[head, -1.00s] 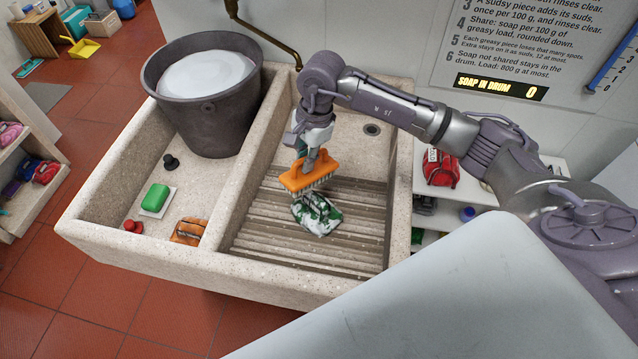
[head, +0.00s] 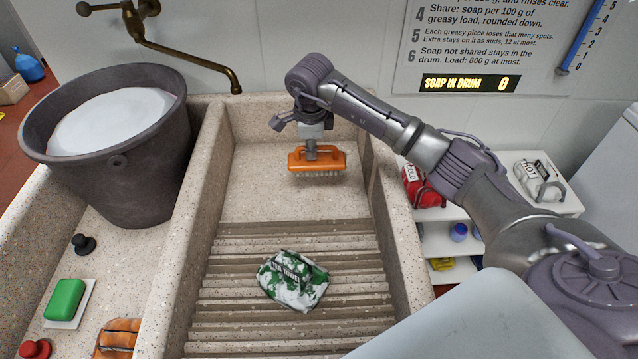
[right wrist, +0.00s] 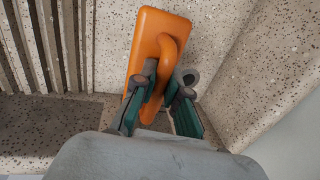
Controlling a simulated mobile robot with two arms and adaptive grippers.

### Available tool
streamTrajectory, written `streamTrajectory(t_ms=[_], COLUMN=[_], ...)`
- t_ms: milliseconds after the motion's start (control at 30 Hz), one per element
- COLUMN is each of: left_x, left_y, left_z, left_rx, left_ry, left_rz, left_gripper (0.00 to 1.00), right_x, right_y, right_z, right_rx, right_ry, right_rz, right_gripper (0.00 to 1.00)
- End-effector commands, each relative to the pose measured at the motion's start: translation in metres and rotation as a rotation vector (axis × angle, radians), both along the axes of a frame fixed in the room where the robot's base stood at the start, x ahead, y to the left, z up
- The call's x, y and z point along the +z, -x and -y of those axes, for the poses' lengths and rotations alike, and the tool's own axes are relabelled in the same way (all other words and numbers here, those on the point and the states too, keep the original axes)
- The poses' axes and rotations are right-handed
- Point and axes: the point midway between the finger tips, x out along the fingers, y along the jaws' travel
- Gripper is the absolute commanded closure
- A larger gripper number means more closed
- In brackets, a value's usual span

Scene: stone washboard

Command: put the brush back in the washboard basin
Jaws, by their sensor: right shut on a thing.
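The orange brush (head: 316,161) hangs bristles down from my right gripper (head: 311,146), over the smooth far part of the washboard basin (head: 262,192). In the right wrist view my right gripper (right wrist: 160,98) is shut on the handle of the orange brush (right wrist: 150,50). I cannot tell whether the bristles touch the stone. A green and white cloth bundle (head: 293,280) lies on the ridged washboard (head: 345,262), nearer than the brush and apart from it. My left gripper is not in view.
A dark bucket (head: 140,188) with whitish contents stands in the left basin. A green soap (head: 65,299), a black knob (head: 84,244), a red knob (head: 34,349) and an orange item (head: 117,338) are near it. A brass tap (head: 190,58) reaches over the back. Shelves stand right.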

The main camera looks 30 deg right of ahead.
Motion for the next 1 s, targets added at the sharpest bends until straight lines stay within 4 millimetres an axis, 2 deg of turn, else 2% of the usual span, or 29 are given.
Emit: streamTrajectory(t_ms=[100, 267, 367, 600, 967, 1000], left_x=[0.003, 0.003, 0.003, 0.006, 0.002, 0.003], left_y=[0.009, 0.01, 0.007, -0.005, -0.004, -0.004], left_z=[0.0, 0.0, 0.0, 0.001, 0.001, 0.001], left_rx=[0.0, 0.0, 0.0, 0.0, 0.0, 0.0], left_ry=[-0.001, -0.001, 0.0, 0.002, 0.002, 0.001], left_rz=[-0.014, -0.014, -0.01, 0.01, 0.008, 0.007], left_gripper=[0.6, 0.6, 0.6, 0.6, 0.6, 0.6], right_x=[-0.024, -0.042, -0.049, -0.08, -0.086, -0.086], right_y=[0.001, 0.001, 0.001, 0.001, 0.001, 0.001], right_z=[-0.001, 0.0, -0.001, -0.001, 0.0, 0.0], right_rx=[0.0, 0.001, 0.002, 0.002, 0.003, 0.003], right_ry=[-0.001, -0.001, -0.001, -0.001, 0.0, 0.0], right_rz=[-0.005, -0.002, -0.002, -0.003, -0.001, -0.001], right_gripper=[1.0, 1.0, 1.0, 1.0, 1.0, 0.84])
